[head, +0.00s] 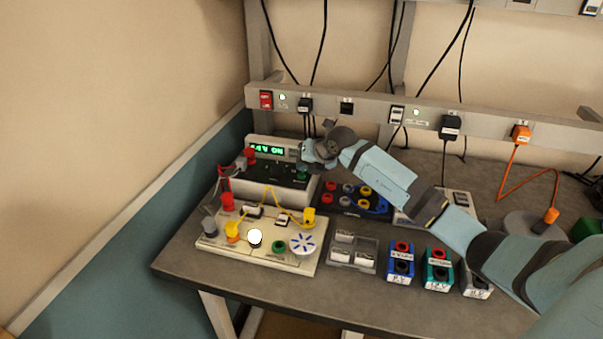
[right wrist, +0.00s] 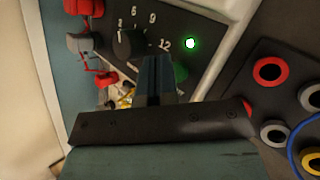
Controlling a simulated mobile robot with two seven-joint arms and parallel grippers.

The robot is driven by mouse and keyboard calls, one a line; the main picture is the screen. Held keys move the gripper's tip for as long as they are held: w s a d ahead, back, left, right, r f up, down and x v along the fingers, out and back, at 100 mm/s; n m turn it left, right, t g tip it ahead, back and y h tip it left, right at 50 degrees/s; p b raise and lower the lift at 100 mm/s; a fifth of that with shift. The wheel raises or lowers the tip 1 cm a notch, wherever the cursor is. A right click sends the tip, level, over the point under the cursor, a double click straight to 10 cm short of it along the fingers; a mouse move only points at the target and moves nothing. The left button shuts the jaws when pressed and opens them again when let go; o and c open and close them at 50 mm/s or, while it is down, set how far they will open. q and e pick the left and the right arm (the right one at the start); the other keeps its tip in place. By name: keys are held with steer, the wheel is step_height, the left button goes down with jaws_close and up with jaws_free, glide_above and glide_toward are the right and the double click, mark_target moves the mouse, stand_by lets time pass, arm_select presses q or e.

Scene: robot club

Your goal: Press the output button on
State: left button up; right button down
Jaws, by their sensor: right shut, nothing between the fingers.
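The power supply (head: 265,185) stands at the back left of the bench. Its display (head: 267,150) glows green and its characters appear to end in "ON". In the right wrist view its dark panel shows a voltage knob (right wrist: 129,43), a lit green lamp (right wrist: 190,43) and a green button (right wrist: 181,73). My right gripper (head: 304,168) is at the panel's right side. Its shut, empty fingers (right wrist: 157,78) are beside the green button and partly cover it. I cannot tell whether they touch it. My left gripper is out of view.
A circuit board (head: 285,262) with wires, a white lit bulb (head: 255,237) and a small fan (head: 302,243) lies in front of the supply. A dark jack box (head: 345,206) stands to its right. Coloured blocks (head: 401,262) line the bench front.

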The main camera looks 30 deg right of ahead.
mark_target(303, 174)
steer(key=shift+r+p, duration=1.95)
steer(key=shift+r, duration=1.05)
